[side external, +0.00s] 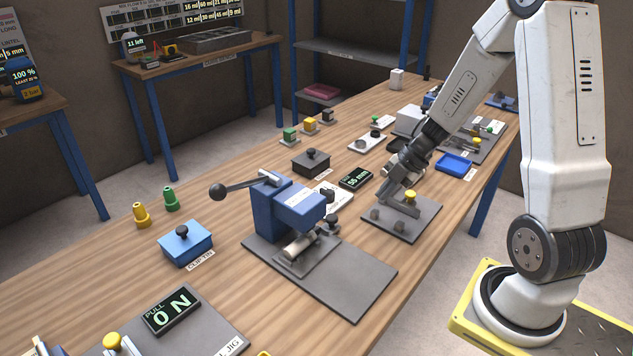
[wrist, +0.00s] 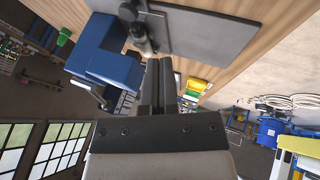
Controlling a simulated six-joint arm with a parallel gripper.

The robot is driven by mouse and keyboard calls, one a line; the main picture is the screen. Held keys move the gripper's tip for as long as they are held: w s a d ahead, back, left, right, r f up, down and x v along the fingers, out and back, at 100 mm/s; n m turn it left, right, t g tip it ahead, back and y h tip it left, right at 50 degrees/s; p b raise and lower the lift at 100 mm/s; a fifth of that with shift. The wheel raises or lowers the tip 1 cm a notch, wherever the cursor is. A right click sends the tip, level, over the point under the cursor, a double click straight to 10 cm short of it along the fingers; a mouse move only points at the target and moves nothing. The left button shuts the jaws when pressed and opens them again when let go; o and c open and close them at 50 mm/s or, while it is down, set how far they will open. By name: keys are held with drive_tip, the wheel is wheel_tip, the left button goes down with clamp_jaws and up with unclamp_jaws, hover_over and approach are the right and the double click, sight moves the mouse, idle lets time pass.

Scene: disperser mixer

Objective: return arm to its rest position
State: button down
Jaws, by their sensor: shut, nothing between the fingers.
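My gripper (wrist: 158,85) shows in the wrist view with its two dark fingers side by side and closed, nothing between them. In the side external view my gripper (side external: 391,190) hangs low over a small grey plate (side external: 418,222) that carries a yellow knob (side external: 410,195) and dark round pieces. I cannot tell in that view whether the fingers touch anything. The blue press (side external: 285,207) with its black-knobbed lever stands left of my gripper on a larger grey base plate (side external: 350,290). It also shows as a blue block in the wrist view (wrist: 105,55).
A "55 mm" display (side external: 355,179) and a dark grey box (side external: 311,162) stand behind the press. A blue tray (side external: 454,165) lies beyond my gripper near the table edge. A blue lidded box (side external: 185,243) stands at left. Bare wood (side external: 215,285) lies in front of it.

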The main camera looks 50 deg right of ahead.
drive_tip(key=shift+s+d+r, duration=0.2)
drive_tip(key=shift+r, duration=0.2)
drive_tip(key=w+a+r+m+t+h, duration=0.35)
drive_tip(key=w+a+m+h, duration=0.2)
drive_tip(key=m, duration=0.55)
drive_tip(key=s+a+f+m+g, duration=0.1)
drive_tip(key=s+a+m+g, duration=0.4)
drive_tip(key=s+a+m, duration=0.2)
drive_tip(key=shift+s+a+f+m, duration=0.35)
drive_tip(key=shift+s+a+m, duration=0.05)
drive_tip(key=shift+s+a, duration=0.8)
